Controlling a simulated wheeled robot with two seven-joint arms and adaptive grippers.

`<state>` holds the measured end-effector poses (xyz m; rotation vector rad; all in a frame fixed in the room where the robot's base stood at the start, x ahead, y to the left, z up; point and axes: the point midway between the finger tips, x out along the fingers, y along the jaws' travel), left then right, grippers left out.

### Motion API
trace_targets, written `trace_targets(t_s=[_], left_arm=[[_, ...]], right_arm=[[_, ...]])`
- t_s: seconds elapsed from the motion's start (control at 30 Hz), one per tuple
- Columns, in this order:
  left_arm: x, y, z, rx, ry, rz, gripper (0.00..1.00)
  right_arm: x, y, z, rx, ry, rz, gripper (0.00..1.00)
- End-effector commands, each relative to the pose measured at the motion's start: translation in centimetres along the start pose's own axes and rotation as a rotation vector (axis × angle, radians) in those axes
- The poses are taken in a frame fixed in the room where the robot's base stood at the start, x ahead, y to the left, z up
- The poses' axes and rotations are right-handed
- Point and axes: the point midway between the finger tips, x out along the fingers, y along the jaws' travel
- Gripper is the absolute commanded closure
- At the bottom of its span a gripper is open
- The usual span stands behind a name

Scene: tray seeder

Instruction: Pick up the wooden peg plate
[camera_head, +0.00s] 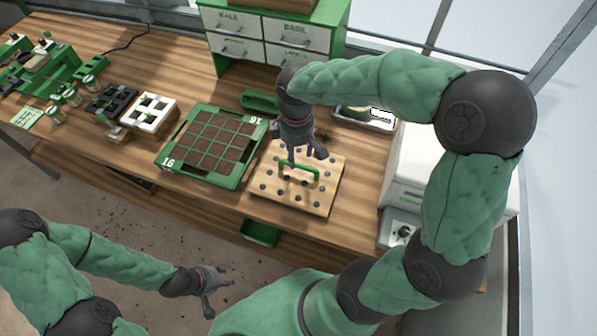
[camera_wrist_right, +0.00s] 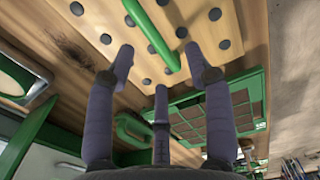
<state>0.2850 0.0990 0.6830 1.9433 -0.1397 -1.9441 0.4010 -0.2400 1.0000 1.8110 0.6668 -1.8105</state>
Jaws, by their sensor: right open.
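The wooden peg plate (camera_head: 325,194) lies flat on the bench, with several dark pegs and a green bar handle (camera_head: 300,168) on top. My right gripper (camera_head: 304,156) is open and empty above the plate, close to the handle. In the right wrist view the plate (camera_wrist_right: 208,65) fills the top, and its green handle (camera_wrist_right: 152,34) shows beyond my open fingers (camera_wrist_right: 160,68). I cannot tell whether a finger touches the handle. My left gripper (camera_head: 216,288) is empty, fingers spread, low in front of the bench.
A green-rimmed tray (camera_head: 176,165) of soil cells sits just left of the plate. Behind are a green holder (camera_head: 259,101), a drawer cabinet (camera_head: 265,43) and a shallow tray (camera_head: 364,121). A white box machine (camera_head: 405,190) stands right. Black (camera_head: 110,101) and white (camera_head: 150,112) blocks sit left.

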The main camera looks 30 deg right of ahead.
Motion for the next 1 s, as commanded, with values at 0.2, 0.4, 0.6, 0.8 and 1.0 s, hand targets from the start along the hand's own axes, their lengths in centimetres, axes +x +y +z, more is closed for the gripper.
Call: trace_targets(t_s=[0.2,0.4,0.6,0.8,1.0], left_arm=[[0.6,-0.2,0.0,0.0,0.0,0.0,0.6],[1.2,-0.4,-0.1,0.001,0.001,0.0,0.6],[2.5,-0.9,-0.1,0.001,0.001,0.0,0.6],[2.7,-0.9,-0.1,0.0,0.001,0.0,0.6],[2.6,-0.9,-0.1,0.001,0.001,0.0,0.6]], right_arm=[[1.8,0.0,0.0,0.0,0.0,0.001,0.47],[3.2,0.2,0.3,0.001,-0.001,0.0,0.47],[6.1,0.5,0.6,0.0,-0.002,-0.002,0.47],[7.1,0.5,0.5,0.0,0.0,0.0,0.47],[7.0,0.6,0.5,0.0,0.001,0.0,0.67]])
